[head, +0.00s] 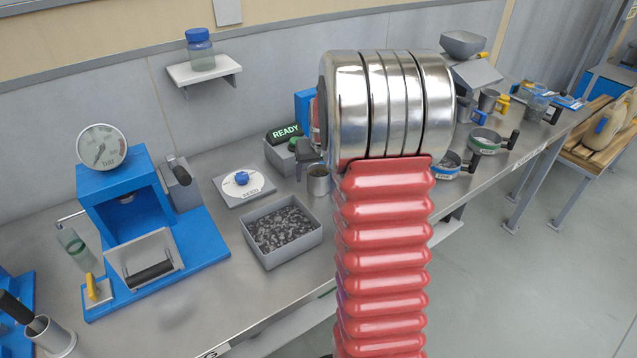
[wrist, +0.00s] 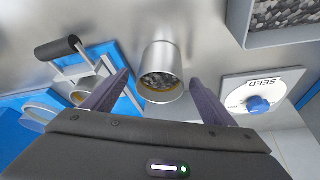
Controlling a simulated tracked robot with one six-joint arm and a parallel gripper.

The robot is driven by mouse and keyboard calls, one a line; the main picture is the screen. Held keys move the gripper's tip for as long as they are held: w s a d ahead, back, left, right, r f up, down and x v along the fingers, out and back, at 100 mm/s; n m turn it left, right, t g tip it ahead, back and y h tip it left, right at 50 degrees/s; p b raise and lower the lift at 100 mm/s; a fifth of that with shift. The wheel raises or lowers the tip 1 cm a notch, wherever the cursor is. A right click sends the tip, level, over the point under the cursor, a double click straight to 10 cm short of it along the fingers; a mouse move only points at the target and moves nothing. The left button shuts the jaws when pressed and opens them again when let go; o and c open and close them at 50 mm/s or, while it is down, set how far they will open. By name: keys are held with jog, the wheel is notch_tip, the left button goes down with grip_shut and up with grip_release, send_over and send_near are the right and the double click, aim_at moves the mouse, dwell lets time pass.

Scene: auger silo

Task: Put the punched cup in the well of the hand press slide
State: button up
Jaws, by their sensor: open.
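A small metal cup (head: 318,182) with dark grainy contents stands on the bench, just left of my arm in the head view. In the wrist view the cup (wrist: 160,62) stands between my open fingers, with gaps on both sides. No holes in its wall can be made out. My gripper (wrist: 160,80) is open and empty; my arm mostly hides it in the head view. At the wrist view's left is a blue-based device with a black handle (wrist: 58,47) and a pale round opening (wrist: 82,92). It may be the hand press slide; I cannot tell for sure.
A grey tray of grain (head: 282,232) and a SEED plate (head: 243,186) with a blue knob lie close to the cup. A blue press (head: 150,212) with a gauge stands at left. A READY display (head: 286,132) is behind. Cups and pans (head: 488,140) stand at right.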

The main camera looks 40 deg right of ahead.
jog(key=shift+c, duration=0.2)
jog(key=c, duration=1.3)
jog(key=shift+r, duration=5.05)
